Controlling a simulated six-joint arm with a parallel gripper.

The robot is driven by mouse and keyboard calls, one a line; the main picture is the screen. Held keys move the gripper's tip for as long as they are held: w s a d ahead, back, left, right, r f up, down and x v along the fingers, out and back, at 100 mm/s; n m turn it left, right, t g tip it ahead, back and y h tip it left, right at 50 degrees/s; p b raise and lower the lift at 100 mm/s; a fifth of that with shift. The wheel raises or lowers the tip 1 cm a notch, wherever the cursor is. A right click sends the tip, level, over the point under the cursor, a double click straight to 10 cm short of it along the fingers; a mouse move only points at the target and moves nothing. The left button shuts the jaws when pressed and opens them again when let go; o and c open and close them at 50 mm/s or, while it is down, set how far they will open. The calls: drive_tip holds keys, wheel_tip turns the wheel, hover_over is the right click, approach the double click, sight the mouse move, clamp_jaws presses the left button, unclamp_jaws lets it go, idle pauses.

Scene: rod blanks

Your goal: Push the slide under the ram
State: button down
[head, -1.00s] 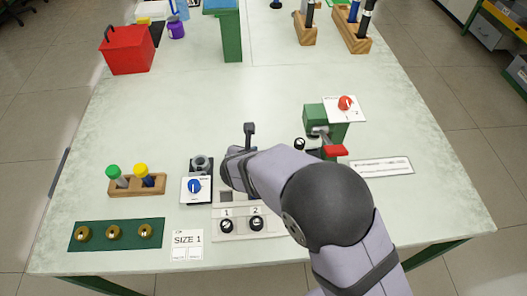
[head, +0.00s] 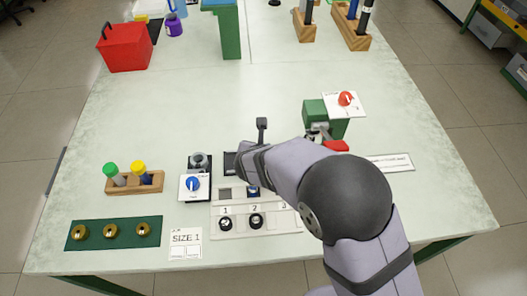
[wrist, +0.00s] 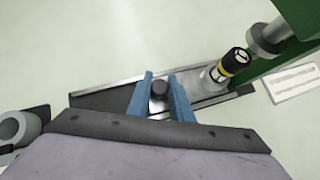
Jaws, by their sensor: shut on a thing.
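My gripper (wrist: 160,80) has its two blue fingers shut on a dark round knob (wrist: 159,89) of the slide, in the wrist view. The slide's track (wrist: 98,100) is a long dark and metal strip running up to the right. A rod blank (wrist: 222,71) with a black top and yellow band stands on it, right of the fingers. The ram (wrist: 265,38) is a grey cylinder on the green press, above and right of the blank; a gap shows between them. In the head view, my arm hides the knob and blank. The green press (head: 323,112) stands to the right.
A numbered panel (head: 235,220) lies in front. A red lever (head: 335,146) juts from the press, near my arm. A white label strip (head: 392,163) lies right.

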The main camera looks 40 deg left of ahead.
drive_tip(key=shift+w+d, duration=0.4)
drive_tip(key=c, duration=1.6)
unclamp_jaws()
drive_tip(key=shift+s, duration=0.15)
drive_tip(key=shift+v, duration=3.6)
